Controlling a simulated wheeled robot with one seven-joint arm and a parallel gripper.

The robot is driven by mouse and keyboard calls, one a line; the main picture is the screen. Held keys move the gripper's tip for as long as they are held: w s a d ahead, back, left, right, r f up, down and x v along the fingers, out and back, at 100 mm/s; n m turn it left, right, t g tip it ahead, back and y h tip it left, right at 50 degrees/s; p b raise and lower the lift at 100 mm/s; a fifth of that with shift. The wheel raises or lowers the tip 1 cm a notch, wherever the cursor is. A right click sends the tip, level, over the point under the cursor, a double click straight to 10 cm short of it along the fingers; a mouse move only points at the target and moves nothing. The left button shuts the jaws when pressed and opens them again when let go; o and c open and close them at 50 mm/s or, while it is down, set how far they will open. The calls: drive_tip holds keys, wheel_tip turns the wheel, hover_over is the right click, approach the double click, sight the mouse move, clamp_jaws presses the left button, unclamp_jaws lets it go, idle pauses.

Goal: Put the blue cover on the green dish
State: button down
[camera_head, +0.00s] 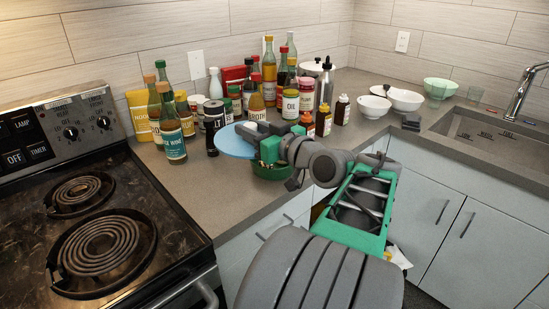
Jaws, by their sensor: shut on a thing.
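The light blue cover (229,141) is a flat round disc at the counter's front part, left of my arm. My gripper (250,133) is shut on the cover's right side and holds it tilted. The dark green dish (270,172) is on the counter just below and to the right of the cover, near the front edge. My gripper and wrist hide part of the dish. The cover appears above the dish's level and offset to its left; I cannot tell whether they touch.
Several bottles, jars and cans (172,123) crowd the counter behind the cover. White bowls (374,106), a pale green bowl (440,90) and the sink (490,132) are to the right. A coil stove (100,240) is at left. The counter front left of the dish (210,195) is clear.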

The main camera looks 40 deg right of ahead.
drive_tip(key=s+d+r+m+h, duration=0.2)
drive_tip(key=s+d+r+h, duration=0.1)
drive_tip(key=s+d, duration=0.75)
drive_tip(key=w+f, duration=0.4)
drive_tip(key=w, duration=0.1)
drive_tip(key=w+f, duration=0.4)
drive_tip(key=w, duration=0.1)
drive_tip(key=w+d+f, duration=0.1)
drive_tip(key=w+f, duration=0.4)
drive_tip(key=shift+w, duration=0.2)
drive_tip(key=shift+a, duration=0.1)
drive_tip(key=shift+f+b, duration=0.6)
drive_tip(key=shift+b, duration=0.35)
drive_tip(key=c, duration=1.1)
unclamp_jaws()
